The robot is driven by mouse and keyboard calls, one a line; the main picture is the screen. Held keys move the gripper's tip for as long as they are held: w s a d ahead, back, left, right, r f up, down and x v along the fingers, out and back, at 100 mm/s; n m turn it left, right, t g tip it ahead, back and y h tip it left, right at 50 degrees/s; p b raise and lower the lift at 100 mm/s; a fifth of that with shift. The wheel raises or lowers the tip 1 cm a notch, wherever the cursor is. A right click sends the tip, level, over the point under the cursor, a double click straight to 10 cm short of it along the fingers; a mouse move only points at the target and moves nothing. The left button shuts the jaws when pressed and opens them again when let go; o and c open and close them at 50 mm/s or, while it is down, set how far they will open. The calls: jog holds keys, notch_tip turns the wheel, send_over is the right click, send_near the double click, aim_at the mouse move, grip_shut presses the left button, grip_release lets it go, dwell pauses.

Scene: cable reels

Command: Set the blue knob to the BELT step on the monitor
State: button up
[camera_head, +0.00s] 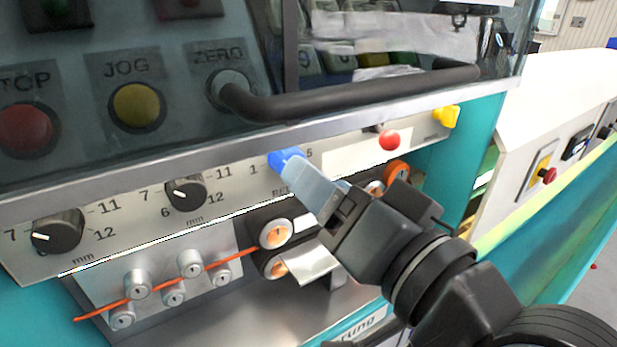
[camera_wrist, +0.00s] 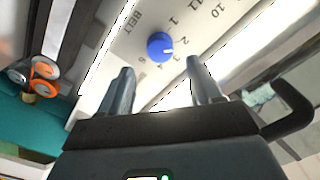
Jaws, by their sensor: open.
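The blue knob (camera_head: 287,158) is on the pale dial strip, with a 1 to its left and a 5 to its right. It also shows in the wrist view (camera_wrist: 160,46), where its white mark points right, roughly toward the 2. The word BELT is printed beside it. My gripper (camera_head: 303,180) is open in front of the knob. In the wrist view my gripper's fingertips (camera_wrist: 159,67) are spread on either side of the line to the knob, with nothing between them. Contact with the knob is not visible. No readable monitor screen shows.
Black dials (camera_head: 58,233) and (camera_head: 186,193) sit left on the same strip. A red button (camera_head: 389,139) and a yellow knob (camera_head: 446,116) are to the right. A thick black handle (camera_head: 345,90) runs above. Orange-centred rollers (camera_head: 275,233) and an orange cable (camera_head: 160,287) lie below.

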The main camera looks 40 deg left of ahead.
jog(key=shift+v, duration=1.2)
jog(key=s+d+f+m+t+h, duration=0.2)
jog(key=d+f+m+t+h, duration=0.25)
jog(key=d+f, duration=0.6)
jog(key=s+d+f+m+t+h, duration=0.3)
jog(key=d+f+h, duration=0.2)
jog(key=d+f, duration=0.5)
jog(key=s+d+n+h, duration=0.1)
jog(key=s+d+h, duration=0.2)
jog(key=s+d, duration=0.4)
jog(key=s+d+n+h, duration=0.1)
jog(key=s+d+h, duration=0.3)
jog(key=s+d, duration=0.4)
jog(key=s, duration=0.5)
jog(key=shift+s+d+f, duration=0.2)
jog(key=shift+s+f, duration=0.15)
jog(key=shift+s, duration=0.05)
jog(key=shift+c, duration=0.3)
